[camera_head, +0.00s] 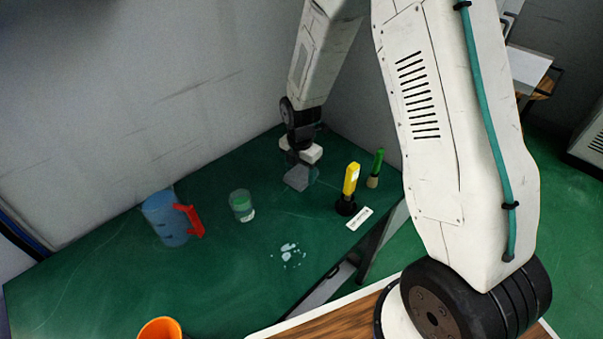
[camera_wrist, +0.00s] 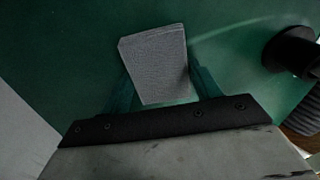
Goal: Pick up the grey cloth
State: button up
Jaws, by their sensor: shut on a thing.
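The grey cloth (camera_wrist: 155,65) is a small folded block with a woven texture. In the wrist view it sits between the two teal fingers of my gripper (camera_wrist: 163,90), which is shut on it. In the head view the cloth (camera_head: 298,178) is under my gripper (camera_head: 303,167), close to the green table top. I cannot tell whether the cloth still touches the table.
A yellow-handled tool with a black base (camera_head: 350,190), a green-handled brush (camera_head: 376,168) and a white label (camera_head: 360,218) are to the right. A glass (camera_head: 241,206), a blue jug with red handle (camera_head: 165,220), a pale spill (camera_head: 288,254) and an orange cup (camera_head: 160,328) are on the table (camera_head: 90,270).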

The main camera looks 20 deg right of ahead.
aim_at(301, 173)
jog(key=shift+r, duration=0.1)
jog(key=shift+r, duration=0.6)
notch_tip(301, 173, up, 2)
jog(key=shift+r, duration=0.15)
jog(key=s+a, duration=0.2)
jog(key=s, duration=0.3)
jog(key=s+a+r, duration=0.1)
jog(key=s+a, duration=0.1)
jog(key=s, duration=0.3)
jog(key=s+a, duration=0.2)
jog(key=s, duration=0.3)
jog(key=shift+r, duration=0.15)
